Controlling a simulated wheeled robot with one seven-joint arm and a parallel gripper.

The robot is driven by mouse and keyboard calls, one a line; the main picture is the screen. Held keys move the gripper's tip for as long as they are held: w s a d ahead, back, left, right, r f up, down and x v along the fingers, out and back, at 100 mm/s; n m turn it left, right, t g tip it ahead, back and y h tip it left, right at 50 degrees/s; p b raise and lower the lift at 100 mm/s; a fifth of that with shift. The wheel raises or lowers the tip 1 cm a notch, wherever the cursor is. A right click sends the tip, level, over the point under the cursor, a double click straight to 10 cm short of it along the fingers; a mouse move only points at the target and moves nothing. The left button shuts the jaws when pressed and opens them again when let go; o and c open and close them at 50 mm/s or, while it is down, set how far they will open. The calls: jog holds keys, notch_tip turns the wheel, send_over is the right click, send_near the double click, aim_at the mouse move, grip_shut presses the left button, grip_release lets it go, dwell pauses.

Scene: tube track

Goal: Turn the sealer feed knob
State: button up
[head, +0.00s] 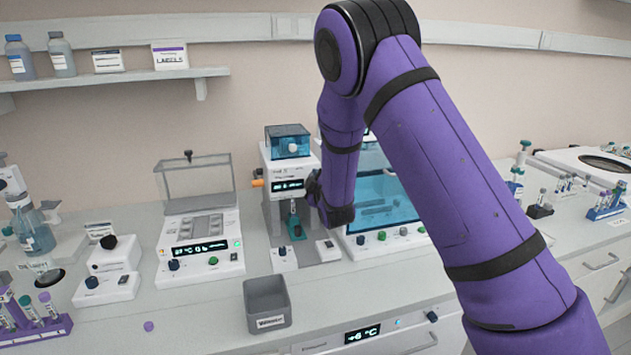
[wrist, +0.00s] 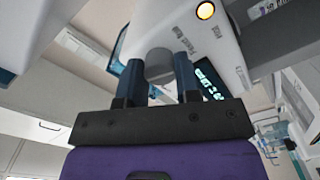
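The sealer (head: 285,190) is a white and grey machine with a teal clear top box and a small display, in the middle of the bench in the head view. Its white casing (wrist: 205,45) fills the top of the wrist view. A round grey knob (wrist: 159,64) sticks out of the casing there. My gripper (wrist: 158,70) has its two dark blue fingers on either side of this knob, with little or no gap visible. Whether they press on it I cannot tell. In the head view my gripper (head: 313,188) is at the sealer's right side, and my forearm hides the knob.
A teal-windowed cabinet (head: 385,200) stands close to the sealer's right, partly behind my arm. A white device with a clear lid (head: 200,230) stands to its left. A grey open bin (head: 267,303) is in front.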

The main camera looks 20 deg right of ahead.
jog(key=shift+m, duration=0.4)
jog(key=shift+m, duration=7)
jog(key=o, duration=0.9)
